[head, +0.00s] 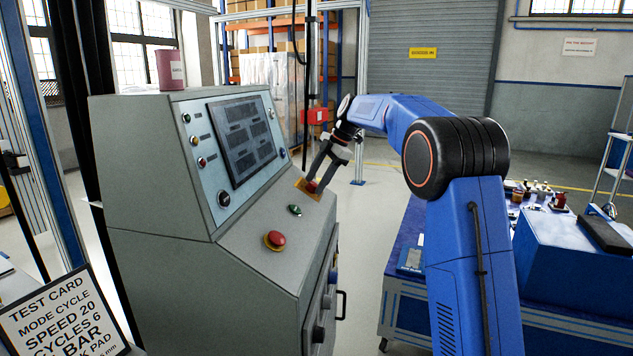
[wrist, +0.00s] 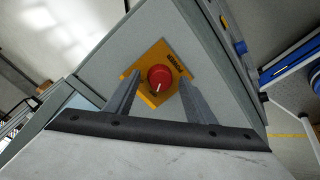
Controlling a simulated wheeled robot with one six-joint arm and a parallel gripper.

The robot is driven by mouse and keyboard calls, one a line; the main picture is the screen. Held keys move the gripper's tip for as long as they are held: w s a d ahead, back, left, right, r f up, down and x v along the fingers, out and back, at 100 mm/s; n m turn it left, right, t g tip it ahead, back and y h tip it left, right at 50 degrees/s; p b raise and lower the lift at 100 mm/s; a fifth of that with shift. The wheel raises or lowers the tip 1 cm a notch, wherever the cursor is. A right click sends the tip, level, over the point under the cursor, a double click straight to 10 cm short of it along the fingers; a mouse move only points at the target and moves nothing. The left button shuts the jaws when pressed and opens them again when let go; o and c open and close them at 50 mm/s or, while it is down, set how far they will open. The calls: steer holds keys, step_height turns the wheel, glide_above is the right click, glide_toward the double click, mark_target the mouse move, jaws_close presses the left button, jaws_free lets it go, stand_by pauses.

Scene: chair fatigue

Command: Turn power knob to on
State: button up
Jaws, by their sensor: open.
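The power knob is a red round knob (wrist: 159,77) on a yellow plate (wrist: 152,98) with dark lettering, seen in the wrist view. A pale pointer mark shows on its lower part. In the head view the yellow plate (head: 301,183) lies on the sloping desk of the grey console (head: 150,190), at its far end, and the knob (head: 312,187) is partly hidden by my fingers. My gripper (wrist: 159,84) is open, with one finger on each side of the knob. The tips look close to the plate; I cannot tell whether they touch the knob.
A red mushroom button (head: 276,239) and a green button (head: 295,210) sit nearer on the same desk. The console's upper panel has a dark screen (head: 243,135). A blue workbench (head: 410,262) stands at right. A test card (head: 62,318) is at lower left.

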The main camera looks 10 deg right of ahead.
steer(key=shift+f, duration=0.15)
steer(key=shift+c, duration=0.4)
steer(key=c, duration=1)
steer(key=shift+o, duration=0.2)
steer(key=shift+m, duration=0.4)
steer(key=m, duration=0.5)
steer(key=shift+y, duration=0.3)
steer(key=m, duration=0.5)
steer(key=shift+d+m+g, duration=0.1)
steer(key=shift+m+g, duration=0.2)
steer(key=shift+m, duration=0.1)
